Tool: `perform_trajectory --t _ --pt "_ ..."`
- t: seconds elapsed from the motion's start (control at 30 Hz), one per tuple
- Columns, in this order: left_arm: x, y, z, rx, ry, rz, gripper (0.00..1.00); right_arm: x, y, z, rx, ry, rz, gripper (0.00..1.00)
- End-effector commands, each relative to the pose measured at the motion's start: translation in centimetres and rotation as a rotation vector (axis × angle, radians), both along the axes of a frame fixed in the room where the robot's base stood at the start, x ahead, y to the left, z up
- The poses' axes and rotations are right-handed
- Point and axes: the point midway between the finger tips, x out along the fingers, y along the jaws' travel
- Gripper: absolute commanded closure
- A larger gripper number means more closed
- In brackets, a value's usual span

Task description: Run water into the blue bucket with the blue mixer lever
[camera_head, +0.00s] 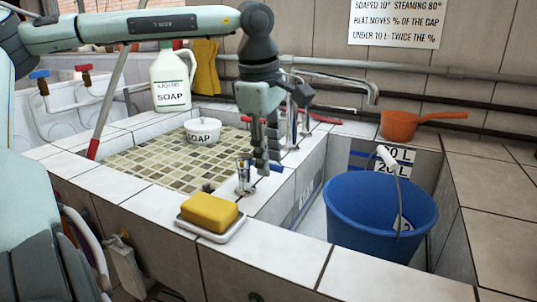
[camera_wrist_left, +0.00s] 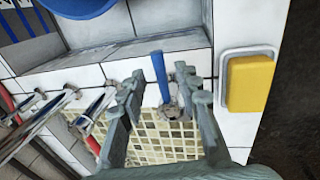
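The blue bucket (camera_head: 375,210) stands upright in the tiled basin at the right, its white-gripped handle raised; its edge also shows in the left wrist view (camera_wrist_left: 80,6). No water stream is visible. The blue mixer lever (camera_head: 277,168) sticks out from a small metal fitting (camera_head: 244,176) on the tiled ledge left of the bucket. In the left wrist view the lever (camera_wrist_left: 160,68) lies between the spread fingers of my left gripper (camera_wrist_left: 160,88), with gaps on both sides. In the head view this gripper (camera_head: 266,160) points down at the fitting, partly covering it. My right gripper is not in view.
A yellow sponge (camera_head: 209,211) on a white dish sits on the front ledge. Metal pipes with a spout (camera_head: 362,88), a red lever (camera_head: 325,118) and an orange dipper (camera_head: 400,125) are at the back.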

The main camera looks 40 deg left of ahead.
Motion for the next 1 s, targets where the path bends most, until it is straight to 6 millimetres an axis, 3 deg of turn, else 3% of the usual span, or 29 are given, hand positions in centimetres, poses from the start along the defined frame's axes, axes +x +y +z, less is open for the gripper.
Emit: perform_trajectory --t 0.17,0.63,0.8,1.0 --pt "-0.2 0.0 1.2 0.003 -0.002 0.001 0.67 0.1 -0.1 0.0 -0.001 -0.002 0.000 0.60" --pt "-1.9 -0.6 10.1 0.002 -0.004 0.001 0.67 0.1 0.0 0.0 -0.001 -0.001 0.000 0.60" --pt "-2.2 -0.7 11.5 0.000 -0.001 0.001 0.67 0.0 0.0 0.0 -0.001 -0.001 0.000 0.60" --pt "-2.2 -0.8 11.8 0.000 0.001 0.000 0.67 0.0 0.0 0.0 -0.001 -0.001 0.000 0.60"
